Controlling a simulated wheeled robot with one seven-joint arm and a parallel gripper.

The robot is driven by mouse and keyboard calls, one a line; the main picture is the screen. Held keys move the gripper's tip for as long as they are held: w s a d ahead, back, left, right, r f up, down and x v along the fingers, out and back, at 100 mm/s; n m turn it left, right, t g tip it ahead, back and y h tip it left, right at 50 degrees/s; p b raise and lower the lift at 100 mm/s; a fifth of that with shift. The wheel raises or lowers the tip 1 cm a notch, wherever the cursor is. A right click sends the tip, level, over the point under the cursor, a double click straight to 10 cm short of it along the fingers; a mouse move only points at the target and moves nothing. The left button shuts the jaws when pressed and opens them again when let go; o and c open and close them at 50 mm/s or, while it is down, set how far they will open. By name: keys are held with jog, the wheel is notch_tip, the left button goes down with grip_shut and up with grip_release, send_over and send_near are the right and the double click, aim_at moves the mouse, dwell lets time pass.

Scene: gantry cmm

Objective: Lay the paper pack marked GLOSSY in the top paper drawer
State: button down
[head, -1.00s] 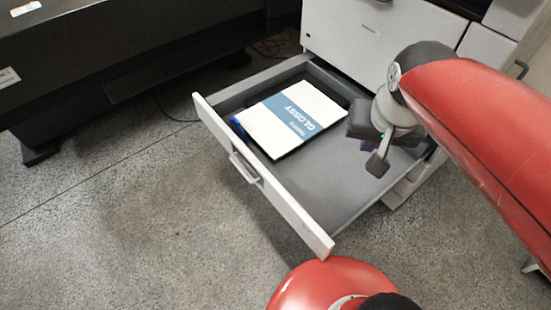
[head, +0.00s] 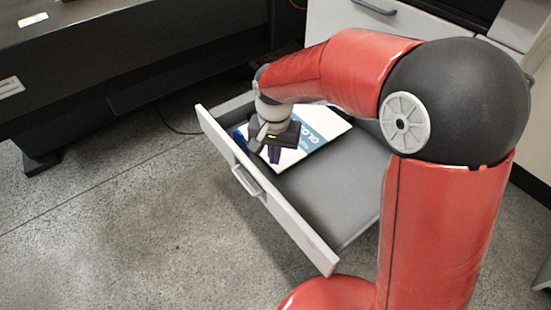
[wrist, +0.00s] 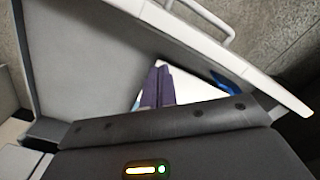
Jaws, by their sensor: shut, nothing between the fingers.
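The paper pack marked GLOSSY (head: 325,122), white with a blue band, lies flat inside the open paper drawer (head: 325,192), towards its left end. My forearm and gripper cover part of the pack. My gripper (head: 274,156) is over the pack's near left part, shut and empty, with purple fingers pointing down. In the wrist view the two fingers (wrist: 157,86) are together in front of the white pack (wrist: 190,84). I cannot tell if they touch it. The drawer's white front and handle (wrist: 208,20) also show there.
A small blue thing (head: 240,136) sits by the pack at the drawer front; it also shows in the wrist view (wrist: 222,82). A dark bench (head: 130,55) stands at the left. The right part of the drawer is bare.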

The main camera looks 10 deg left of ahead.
notch_tip(320, 180, down, 8)
jog(key=shift+b, duration=0.45)
jog(key=w+p, duration=0.1)
jog(key=w, duration=0.6)
jog(key=shift+w, duration=0.2)
